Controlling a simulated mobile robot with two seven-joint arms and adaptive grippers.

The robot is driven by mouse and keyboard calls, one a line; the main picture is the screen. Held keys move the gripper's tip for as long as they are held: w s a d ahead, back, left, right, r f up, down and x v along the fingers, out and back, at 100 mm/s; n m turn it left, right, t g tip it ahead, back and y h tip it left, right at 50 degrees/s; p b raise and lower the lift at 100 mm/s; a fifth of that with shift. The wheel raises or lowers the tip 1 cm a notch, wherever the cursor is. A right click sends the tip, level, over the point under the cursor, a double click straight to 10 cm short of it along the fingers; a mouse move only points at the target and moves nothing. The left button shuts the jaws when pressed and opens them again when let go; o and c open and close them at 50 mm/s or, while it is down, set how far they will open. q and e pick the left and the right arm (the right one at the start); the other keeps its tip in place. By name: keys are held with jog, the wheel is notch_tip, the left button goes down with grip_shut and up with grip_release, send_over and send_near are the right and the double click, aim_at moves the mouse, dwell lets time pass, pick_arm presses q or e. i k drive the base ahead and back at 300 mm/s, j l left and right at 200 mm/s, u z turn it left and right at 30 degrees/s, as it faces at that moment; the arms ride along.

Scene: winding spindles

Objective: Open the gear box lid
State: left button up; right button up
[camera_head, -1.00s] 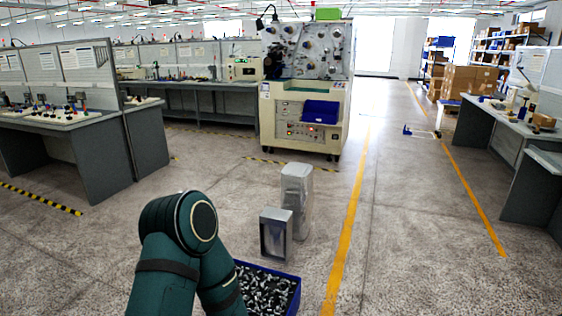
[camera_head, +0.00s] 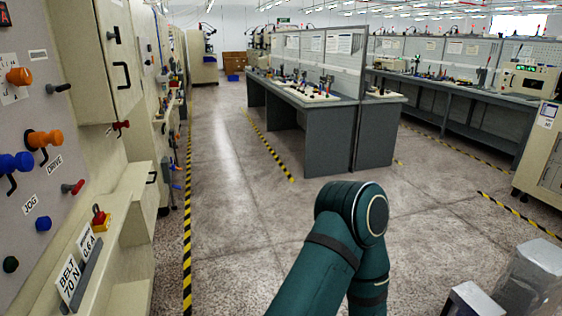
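A beige machine stands close on the left. On its upper side a beige cabinet door (camera_head: 113,70) with a black bar handle (camera_head: 122,75) is shut. A black turn latch (camera_head: 113,34) sits above that handle. I cannot tell whether this door is the gear box lid; no label names it. One of my green arms (camera_head: 345,245) shows at the bottom, bent, apart from the machine. Neither gripper is in view.
The machine's grey panel (camera_head: 40,105) carries orange, blue and red knobs. Yellow-black floor tape (camera_head: 187,230) runs along the machine's front. Grey workbenches (camera_head: 330,120) stand at the back. Open floor (camera_head: 235,215) lies between. Grey metal boxes (camera_head: 535,280) stand at lower right.

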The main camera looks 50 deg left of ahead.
aim_at(135, 178)
jog(key=i+u, duration=0.1)
jog(key=u, duration=0.35)
jog(key=i+u, duration=0.15)
jog(key=u, duration=0.35)
jog(key=i+l+u, duration=0.1)
jog(key=u, duration=1.75)
